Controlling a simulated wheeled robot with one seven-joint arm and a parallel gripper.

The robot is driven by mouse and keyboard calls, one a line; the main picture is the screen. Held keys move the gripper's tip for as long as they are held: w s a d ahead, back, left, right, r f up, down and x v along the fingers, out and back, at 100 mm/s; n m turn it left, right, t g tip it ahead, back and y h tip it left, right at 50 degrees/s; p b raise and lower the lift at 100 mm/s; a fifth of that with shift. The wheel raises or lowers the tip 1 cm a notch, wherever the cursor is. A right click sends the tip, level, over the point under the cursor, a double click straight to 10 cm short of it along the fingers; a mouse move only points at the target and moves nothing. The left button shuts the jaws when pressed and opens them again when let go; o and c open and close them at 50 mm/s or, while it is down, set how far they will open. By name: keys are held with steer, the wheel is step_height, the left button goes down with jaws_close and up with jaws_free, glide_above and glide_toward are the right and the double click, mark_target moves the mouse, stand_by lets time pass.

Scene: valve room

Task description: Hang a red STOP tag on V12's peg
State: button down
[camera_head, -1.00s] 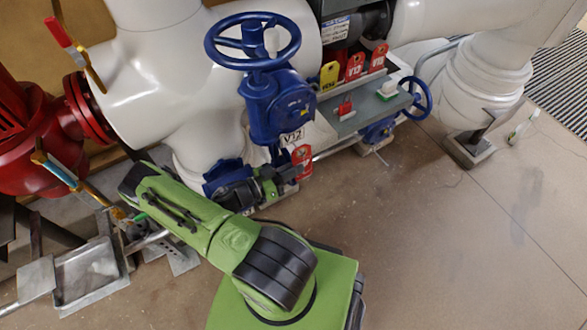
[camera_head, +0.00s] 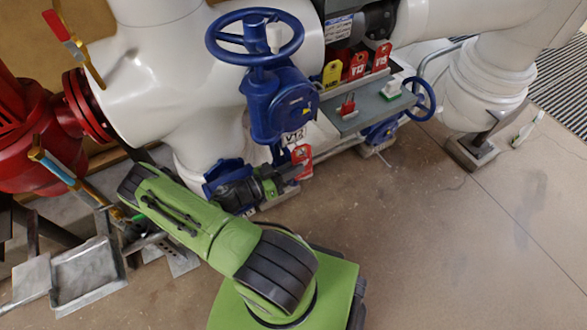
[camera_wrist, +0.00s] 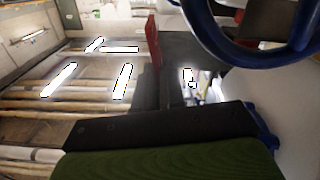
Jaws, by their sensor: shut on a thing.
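My gripper (camera_head: 288,174) is shut on a red tag (camera_head: 302,156), just below the V12 label (camera_head: 292,137) on the blue valve body (camera_head: 280,105). The tag stands out past the fingertips, and its print is too small to read. In the wrist view the tag (camera_wrist: 153,42) shows nearly edge-on, rising from between the dark fingers (camera_wrist: 161,85). I cannot make out V12's peg in either view, nor whether the tag touches the valve.
V12's blue handwheel (camera_head: 254,38) stands above; it also fills the top right of the wrist view (camera_wrist: 235,40). A grey shelf (camera_head: 365,118) to the right holds a red padlock (camera_head: 347,106), with a yellow tag (camera_head: 332,74) and red tags (camera_head: 357,66) behind.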

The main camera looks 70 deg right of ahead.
steer(key=c, duration=1.2)
jaws_free()
steer(key=shift+o, duration=0.2)
steer(key=p+v, duration=0.1)
steer(key=v, duration=1.4)
steer(key=shift+w+a, duration=0.3)
